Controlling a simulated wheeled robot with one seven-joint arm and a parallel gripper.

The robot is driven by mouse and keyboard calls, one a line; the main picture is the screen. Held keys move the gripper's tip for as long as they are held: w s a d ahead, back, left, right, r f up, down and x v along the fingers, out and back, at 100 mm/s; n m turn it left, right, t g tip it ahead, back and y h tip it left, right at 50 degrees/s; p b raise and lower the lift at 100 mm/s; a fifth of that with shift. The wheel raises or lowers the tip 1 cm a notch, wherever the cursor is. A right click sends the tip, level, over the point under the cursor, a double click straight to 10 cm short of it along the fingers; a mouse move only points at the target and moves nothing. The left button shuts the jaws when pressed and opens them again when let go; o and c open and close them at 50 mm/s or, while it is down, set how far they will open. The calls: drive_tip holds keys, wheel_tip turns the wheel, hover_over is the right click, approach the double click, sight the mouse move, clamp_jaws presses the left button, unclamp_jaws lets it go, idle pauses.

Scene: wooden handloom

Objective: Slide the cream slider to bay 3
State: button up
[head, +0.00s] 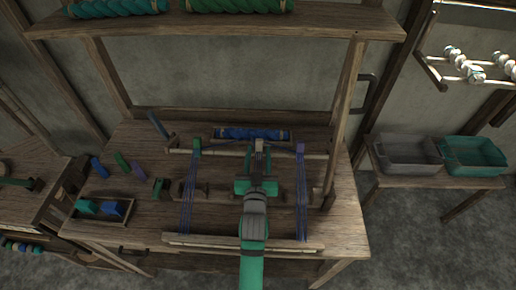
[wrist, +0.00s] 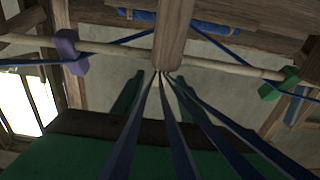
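I cannot pick out a cream slider in either view; it may be hidden by my arm or the wooden piece. The loom's pale cross rod (wrist: 225,60) carries a purple block (wrist: 70,52) near one end and a green block (wrist: 280,84) near the other. In the head view the purple block (head: 300,147) is right and the green block (head: 196,146) left. My gripper (wrist: 160,92) shows two dark green fingers apart, with blue threads (wrist: 163,120) running between them in the picture. A wooden piece (wrist: 175,35) crosses the rod just beyond. No bay markings are readable.
A blue-wound roll (head: 240,133) lies behind the rod. Blue thread bundles (head: 187,195) stretch at both sides of the loom. A wooden box (head: 85,212) with coloured blocks stands front left on the table. Grey (head: 408,152) and teal (head: 472,155) bins stand at right.

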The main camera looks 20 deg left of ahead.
drive_tip(key=shift+x, duration=1.25)
drive_tip(key=shift+c, duration=0.3)
clamp_jaws()
